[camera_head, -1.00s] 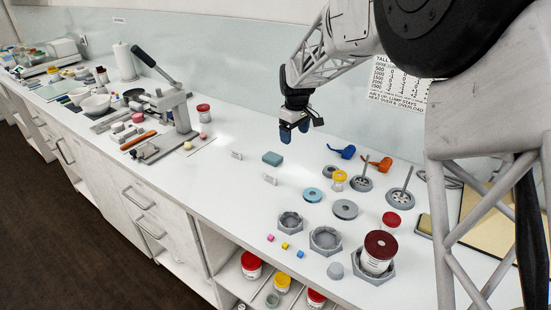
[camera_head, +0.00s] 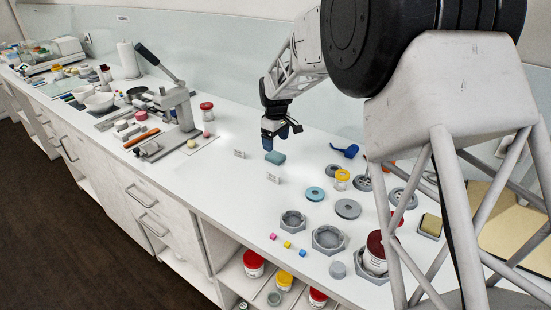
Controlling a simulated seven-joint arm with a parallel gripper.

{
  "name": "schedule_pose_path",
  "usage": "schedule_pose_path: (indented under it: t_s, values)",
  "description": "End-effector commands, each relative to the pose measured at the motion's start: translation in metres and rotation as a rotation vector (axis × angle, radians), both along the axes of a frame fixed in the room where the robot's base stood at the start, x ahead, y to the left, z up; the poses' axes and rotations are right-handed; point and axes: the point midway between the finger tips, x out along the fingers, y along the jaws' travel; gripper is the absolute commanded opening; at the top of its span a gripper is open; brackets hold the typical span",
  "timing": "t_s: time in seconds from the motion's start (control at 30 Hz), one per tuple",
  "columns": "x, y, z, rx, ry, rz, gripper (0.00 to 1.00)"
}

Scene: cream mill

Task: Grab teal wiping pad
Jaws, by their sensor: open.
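The teal wiping pad (camera_head: 275,158) lies flat on the white counter, between the lever press and the round grey parts. My gripper (camera_head: 281,139) points down just above the pad, its blue fingers open with nothing seen between them. The fingertips appear close over the pad; whether they touch it cannot be told from this view.
Small white label cards (camera_head: 240,154) stand beside the pad. A lever press (camera_head: 184,110) is to the left. Hexagonal grey trays (camera_head: 328,239), a teal ring (camera_head: 315,194), a grey ring (camera_head: 347,208) and a yellow-lidded jar (camera_head: 342,178) stand to the right.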

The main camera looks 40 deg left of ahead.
Motion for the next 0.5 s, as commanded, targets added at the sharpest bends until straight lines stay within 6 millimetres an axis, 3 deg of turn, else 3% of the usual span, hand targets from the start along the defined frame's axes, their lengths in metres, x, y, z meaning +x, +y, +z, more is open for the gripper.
schedule_pose_path:
  t_s: [0.17,0.5]
  values:
    - [-0.0001,-0.0002,-0.0122,-0.001,0.001,0.0,0.83]
    - [0.0,-0.0001,-0.0135,-0.001,0.001,0.0,0.83]
